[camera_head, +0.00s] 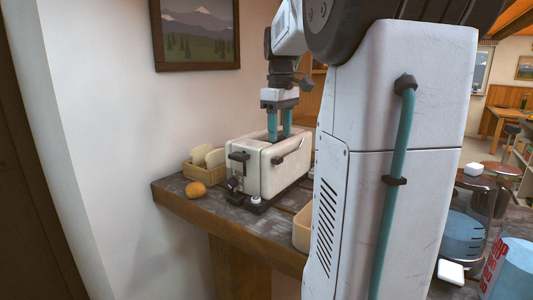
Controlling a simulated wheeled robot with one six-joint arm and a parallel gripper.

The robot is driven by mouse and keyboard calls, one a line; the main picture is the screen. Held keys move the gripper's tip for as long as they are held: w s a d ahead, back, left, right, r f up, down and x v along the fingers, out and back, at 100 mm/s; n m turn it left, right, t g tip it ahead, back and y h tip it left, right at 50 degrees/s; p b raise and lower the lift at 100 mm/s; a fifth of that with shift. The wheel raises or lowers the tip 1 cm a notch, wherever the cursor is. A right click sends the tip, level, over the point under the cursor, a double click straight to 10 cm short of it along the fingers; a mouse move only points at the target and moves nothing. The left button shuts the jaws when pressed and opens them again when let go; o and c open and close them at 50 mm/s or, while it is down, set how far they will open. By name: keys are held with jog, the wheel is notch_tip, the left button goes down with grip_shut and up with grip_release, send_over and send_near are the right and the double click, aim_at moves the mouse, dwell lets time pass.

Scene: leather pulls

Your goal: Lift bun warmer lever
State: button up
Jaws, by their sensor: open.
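The bun warmer (282,177) is a cream, toaster-like box with a dark slot on top, standing on the counter. A black lever (239,157) sticks out from its narrow left end. A dark bar-shaped handle (289,153) also shows on its long side; I cannot tell what it does. My gripper (279,137) points down with two teal fingers, apart and empty, over the top of the bun warmer. The fingertips look close to the slot; whether they are inside it or touching it is unclear. The gripper is apart from the black lever.
A basket of bread slices (206,174) stands left of the bun warmer. A round bun (196,189) lies in front of the basket, near the counter's edge (225,226). A tan container (302,230) is partly hidden by my body. A wall (110,120) closes the left side.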

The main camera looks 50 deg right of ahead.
aim_at(279, 158)
notch_tip(279, 158, down, 7)
jog(key=shift+r, duration=0.15)
